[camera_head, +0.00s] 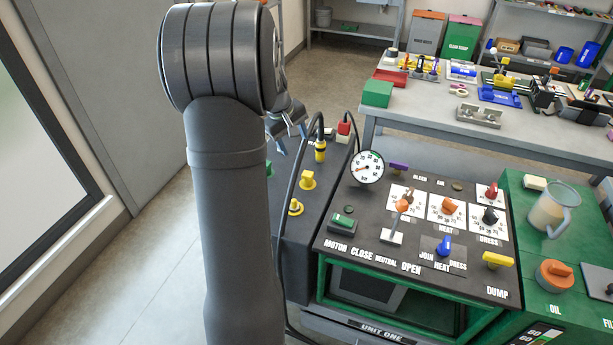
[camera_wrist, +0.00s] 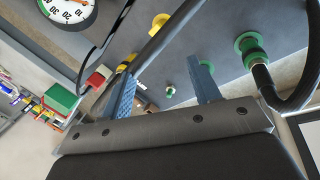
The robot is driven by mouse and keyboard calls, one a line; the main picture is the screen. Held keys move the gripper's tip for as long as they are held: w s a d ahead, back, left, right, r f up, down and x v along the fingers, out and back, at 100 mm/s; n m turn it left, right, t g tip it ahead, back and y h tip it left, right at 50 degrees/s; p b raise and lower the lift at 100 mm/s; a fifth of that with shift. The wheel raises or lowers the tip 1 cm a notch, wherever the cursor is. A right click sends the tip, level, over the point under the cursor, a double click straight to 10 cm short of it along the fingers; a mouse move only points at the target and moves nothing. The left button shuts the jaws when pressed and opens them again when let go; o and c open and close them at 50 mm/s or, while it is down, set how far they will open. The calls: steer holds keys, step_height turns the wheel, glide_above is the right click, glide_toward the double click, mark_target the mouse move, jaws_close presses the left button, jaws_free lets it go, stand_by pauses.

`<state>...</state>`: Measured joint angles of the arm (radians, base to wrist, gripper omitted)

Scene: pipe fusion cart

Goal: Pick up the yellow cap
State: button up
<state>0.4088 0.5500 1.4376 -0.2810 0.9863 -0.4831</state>
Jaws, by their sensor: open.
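Two yellow cap-like pieces, one farther (camera_head: 308,180) and one nearer (camera_head: 296,207), sit on the dark side panel beside the control console. I cannot tell which is the yellow cap. A yellow piece (camera_wrist: 160,22) also shows in the wrist view, beyond the fingers. My gripper (camera_head: 292,136) is above the panel, up and left of the yellow pieces in the head view, partly hidden behind my arm. In the wrist view my gripper (camera_wrist: 160,68) has its two blue-grey fingers apart, with nothing held between them.
A black hose with a yellow fitting (camera_head: 320,150) arches by the panel. A red-topped piece (camera_head: 344,127) stands behind it. A green fitting (camera_wrist: 250,46) with a hose lies right of the fingers. The console (camera_head: 350,262) with its gauge (camera_head: 368,167) stands to the right.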

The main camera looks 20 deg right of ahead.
mark_target(308, 174)
steer(key=d+f+m, duration=0.1)
steer(key=f+m, duration=0.2)
steer(key=f, duration=0.1)
steer(key=w+d+f+m+y, duration=0.1)
steer(key=d+f+m, duration=0.1)
steer(key=f+m, duration=0.2)
steer(key=d+f+m+y, duration=0.1)
steer(key=f+m, duration=0.3)
steer(key=shift+w+d, duration=0.3)
steer(key=shift+d, duration=0.05)
steer(key=shift+d+f, duration=0.15)
steer(key=shift+f, duration=1.2)
steer(key=shift+d+f, duration=0.15)
steer(key=shift+f, duration=1.15)
steer(key=c, duration=1)
